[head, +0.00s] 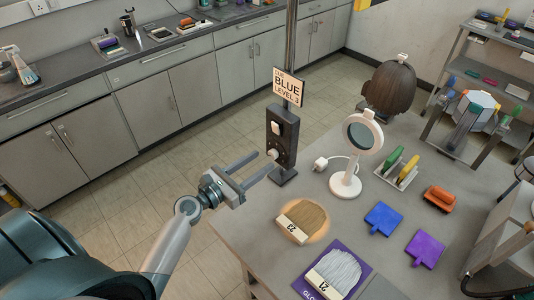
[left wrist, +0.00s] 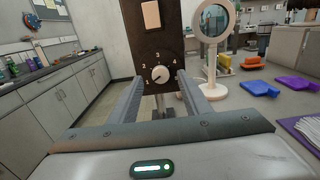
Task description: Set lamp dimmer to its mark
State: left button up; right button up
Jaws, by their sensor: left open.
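The dimmer is a dark upright box (head: 282,138) on a post at the table's left edge. Its pale round knob (left wrist: 159,74) faces my left gripper, with a dial numbered around it; 2, 3 and 4 are readable. I cannot tell surely where the knob points. A light switch plate (left wrist: 151,15) sits above it. The sign (head: 288,87) on the post reads "CUE BLUE LEVEL 3". My left gripper (head: 266,161) is open and empty. Its fingers point at the knob, one on each side in the left wrist view (left wrist: 159,82); contact is not visible. My right gripper is out of view.
A white ring mirror (head: 362,137) on a stand is right of the dimmer, with a white plug (head: 320,164) between them. A tan brush-like swatch (head: 304,222), blue card (head: 383,218) and purple card (head: 425,249) lie nearer. Floor is free left of the table.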

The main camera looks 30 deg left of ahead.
aim_at(271, 155)
pick_arm(q)
jog(key=shift+p+x, duration=0.3)
jog(key=shift+x, duration=1.7)
jog(key=c, duration=1)
